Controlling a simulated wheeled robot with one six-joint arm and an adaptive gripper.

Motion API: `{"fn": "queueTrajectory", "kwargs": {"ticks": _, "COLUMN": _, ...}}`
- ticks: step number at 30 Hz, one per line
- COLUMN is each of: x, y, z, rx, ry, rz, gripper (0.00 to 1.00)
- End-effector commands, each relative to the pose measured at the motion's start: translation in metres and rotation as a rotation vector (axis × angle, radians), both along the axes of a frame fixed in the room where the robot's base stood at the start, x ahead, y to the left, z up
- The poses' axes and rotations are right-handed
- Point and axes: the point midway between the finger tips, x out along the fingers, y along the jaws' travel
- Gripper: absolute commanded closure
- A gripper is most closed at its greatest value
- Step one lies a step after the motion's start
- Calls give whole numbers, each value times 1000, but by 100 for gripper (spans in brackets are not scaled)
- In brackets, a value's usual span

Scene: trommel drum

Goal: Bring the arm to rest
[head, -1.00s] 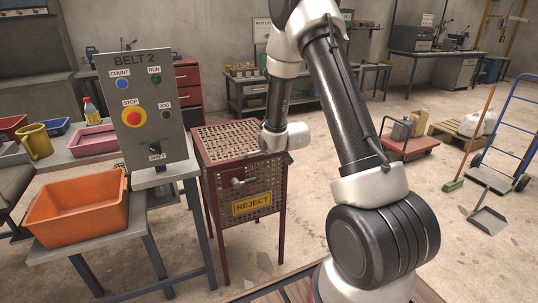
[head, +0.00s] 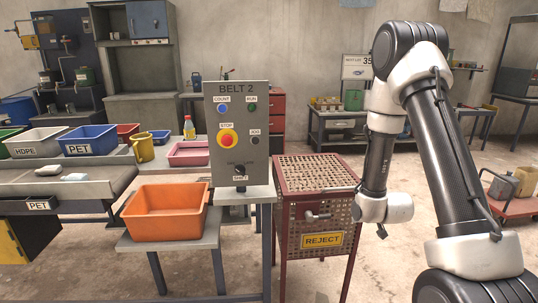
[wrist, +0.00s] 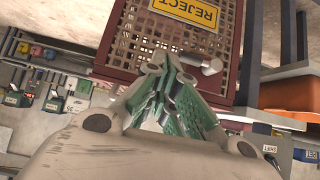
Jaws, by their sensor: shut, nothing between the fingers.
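My arm is folded at the right of the head view, with its upper link upright and its forearm hanging down. Its wrist end hangs in front of the right edge of the red mesh reject box (head: 318,215). My gripper (wrist: 188,118) shows in the wrist view, its green-padded fingers closed together and empty. In that view the reject box (wrist: 130,45) with its yellow label lies beyond the fingers. Whether any part of the arm touches the box, I cannot tell.
A grey BELT 2 panel (head: 238,125) stands left of the reject box. An orange bin (head: 166,212) sits on a low stand further left. Several sorting bins and a conveyor (head: 60,182) are at the far left. Open floor lies behind the box.

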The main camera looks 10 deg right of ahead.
Motion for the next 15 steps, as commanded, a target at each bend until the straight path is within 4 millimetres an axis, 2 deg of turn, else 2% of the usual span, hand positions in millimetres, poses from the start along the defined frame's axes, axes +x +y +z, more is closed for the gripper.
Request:
{"fn": "queueTrajectory", "kwargs": {"ticks": 2, "x": -22, "y": 0, "z": -21, "rx": 1, "ry": 127, "rz": -3, "gripper": 100}}
{"fn": "queueTrajectory", "kwargs": {"ticks": 4, "x": -52, "y": -1, "z": -43, "rx": 2, "ry": 278, "rz": -8, "gripper": 100}}
{"fn": "queueTrajectory", "kwargs": {"ticks": 5, "x": -66, "y": -1, "z": -49, "rx": 3, "ry": 343, "rz": -10, "gripper": 100}}
{"fn": "queueTrajectory", "kwargs": {"ticks": 7, "x": -92, "y": -1, "z": -47, "rx": 3, "ry": 470, "rz": -15, "gripper": 100}}
{"fn": "queueTrajectory", "kwargs": {"ticks": 11, "x": -136, "y": 0, "z": -13, "rx": 4, "ry": 662, "rz": -22, "gripper": 100}}
{"fn": "queueTrajectory", "kwargs": {"ticks": 15, "x": -180, "y": 3, "z": 48, "rx": 4, "ry": 806, "rz": -27, "gripper": 100}}
